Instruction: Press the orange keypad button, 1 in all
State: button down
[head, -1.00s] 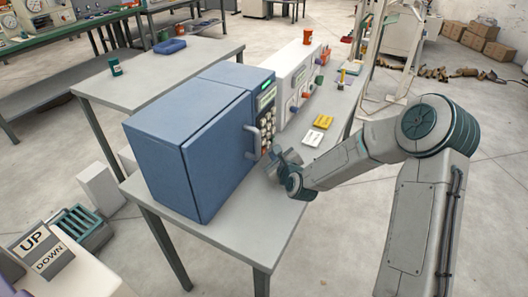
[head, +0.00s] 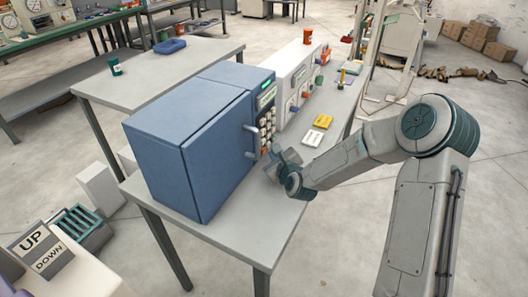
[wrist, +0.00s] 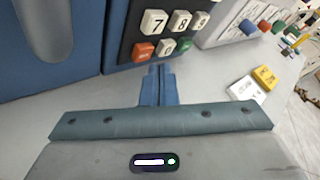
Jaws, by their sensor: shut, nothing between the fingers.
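The orange keypad button (wrist: 143,51) is at the lower left of the dark keypad in the wrist view, left of a white 0 key (wrist: 166,47) and under the 7 key. In the wrist view, my gripper (wrist: 158,70) is shut and empty. Its blue fingertips show just below and slightly right of the orange button. I cannot tell whether they touch the panel. In the head view, my gripper (head: 270,169) is low in front of the keypad (head: 267,131) on the blue cabinet (head: 190,140). The orange button is too small to make out clearly there.
The cabinet's handle (head: 251,141) sticks out left of the keypad. A yellow block (head: 323,121) and a white block (head: 312,138) lie on the table right of the gripper. A white panel box (head: 301,70) with coloured knobs stands behind. The table front (head: 240,238) is clear.

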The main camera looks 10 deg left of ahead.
jog(key=shift+w+a, duration=0.15)
jog(key=shift+a, duration=0.2)
jog(key=shift+w+a+b, duration=0.1)
jog(key=shift+a+b, duration=0.3)
dwell(0.5)
jog(key=shift+d, duration=0.15)
jog(key=shift+s+d, duration=0.25)
jog(key=shift+d, duration=0.4)
jog(key=shift+s+d, duration=0.3)
jog(key=shift+d, duration=0.5)
jog(key=shift+s+d, duration=0.25)
jog(key=shift+d, duration=0.55)
jog(key=shift+s+d, duration=0.3)
jog(key=shift+d, duration=0.5)
